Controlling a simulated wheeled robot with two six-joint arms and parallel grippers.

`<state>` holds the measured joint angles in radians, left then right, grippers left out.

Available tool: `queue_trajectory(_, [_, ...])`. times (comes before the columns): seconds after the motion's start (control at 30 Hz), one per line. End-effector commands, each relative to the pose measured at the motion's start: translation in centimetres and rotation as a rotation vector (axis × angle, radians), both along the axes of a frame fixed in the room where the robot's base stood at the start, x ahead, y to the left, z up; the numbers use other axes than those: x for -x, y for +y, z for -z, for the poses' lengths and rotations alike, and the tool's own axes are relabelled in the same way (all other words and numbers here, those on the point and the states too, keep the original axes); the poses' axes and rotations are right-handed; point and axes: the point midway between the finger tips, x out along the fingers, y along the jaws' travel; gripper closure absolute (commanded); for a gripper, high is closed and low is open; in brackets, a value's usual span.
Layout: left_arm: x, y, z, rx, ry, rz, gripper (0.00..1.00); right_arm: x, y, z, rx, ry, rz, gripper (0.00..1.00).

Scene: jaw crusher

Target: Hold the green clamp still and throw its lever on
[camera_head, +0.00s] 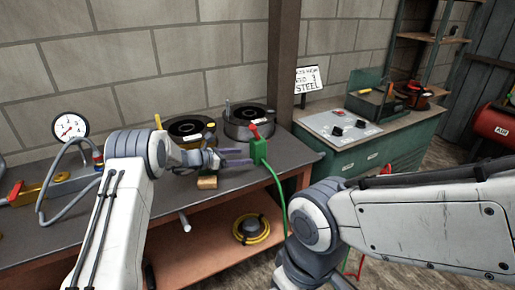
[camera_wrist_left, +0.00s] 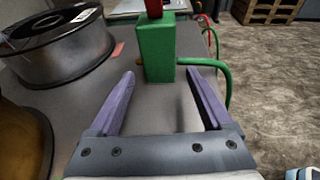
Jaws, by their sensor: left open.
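The green clamp (camera_head: 260,152) is an upright block near the bench's right end, with a red lever (camera_head: 254,131) on top and a green hose from its side. In the left wrist view the clamp (camera_wrist_left: 156,52) is straight ahead, just beyond the fingertips, and the lever (camera_wrist_left: 154,8) is cut by the top edge. My left gripper (camera_head: 240,155) is open and empty, its purple fingers pointing at the clamp; the wrist view shows the same gripper (camera_wrist_left: 160,75) with a clear gap between its fingers. My right arm is at the lower right; its gripper is out of view.
Two dark spools (camera_head: 190,129) (camera_head: 250,121) stand behind on the bench (camera_head: 225,181). A wooden block (camera_head: 207,183) lies near its front edge. A gauge (camera_head: 70,127) with hose is at the left. A green cabinet (camera_head: 350,155) stands to the right. A yellow coil (camera_head: 251,229) lies on the lower shelf.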

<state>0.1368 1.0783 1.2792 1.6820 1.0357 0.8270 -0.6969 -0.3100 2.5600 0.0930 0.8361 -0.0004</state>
Motion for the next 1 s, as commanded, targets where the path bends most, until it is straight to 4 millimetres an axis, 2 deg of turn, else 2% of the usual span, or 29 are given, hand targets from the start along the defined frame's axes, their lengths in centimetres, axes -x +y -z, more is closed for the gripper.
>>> queue_trajectory(0.2, [-1.7, -2.8, 1.2, -0.002, -0.002, 0.004, 0.17, 0.0, 0.0, 1.1, 0.000, 0.000, 0.000, 0.08])
queue_trajectory(0.4, [-3.0, -4.6, 1.9, -0.003, -0.003, 0.003, 0.17, 0.0, 0.0, 2.3, 0.000, 0.000, 0.000, 0.08])
queue_trajectory(0.6, [-3.7, -5.4, 2.2, -0.003, -0.001, 0.002, 0.17, 0.0, 0.0, 2.7, 0.000, 0.000, 0.000, 0.08])
queue_trajectory(0.9, [-3.7, -5.5, 2.1, -0.003, 0.000, 0.001, 0.17, 0.0, 0.0, 2.6, 0.000, 0.000, 0.000, 0.08])
queue_trajectory(0.93, [-3.7, -5.5, 2.1, -0.003, 0.000, 0.002, 0.21, 0.0, 0.0, 2.6, 0.000, 0.000, 0.000, 0.08])
queue_trajectory(1.0, [-3.7, -5.5, 2.1, -0.003, 0.000, 0.002, 0.48, 0.0, 0.0, 2.6, 0.000, 0.000, 0.000, 0.08])
